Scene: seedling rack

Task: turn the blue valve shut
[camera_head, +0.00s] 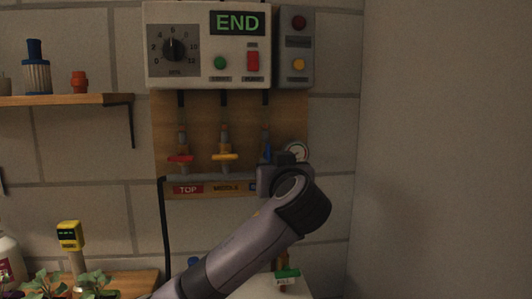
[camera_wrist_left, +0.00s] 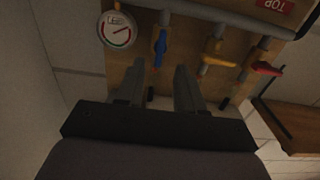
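The blue valve (camera_wrist_left: 160,48) is on the board at the right end of a row of valves in the head view, where only a small blue part (camera_head: 267,153) shows above my left gripper (camera_head: 276,165). In the left wrist view its handle points along its pipe. My left gripper (camera_wrist_left: 158,76) is open, its two fingers apart, with the blue handle in line with the gap near the fingertips. I cannot tell whether they touch it. My wrist hides the valve's lower part in the head view. My right gripper is not in view.
The yellow valve (camera_head: 225,157) and red valve (camera_head: 180,159) sit beside it, handles across their pipes. A pressure gauge (camera_head: 298,151) is close on the other side. A control box (camera_head: 205,45) reading END hangs above. A wooden shelf (camera_head: 60,100) is at left; the right wall is bare.

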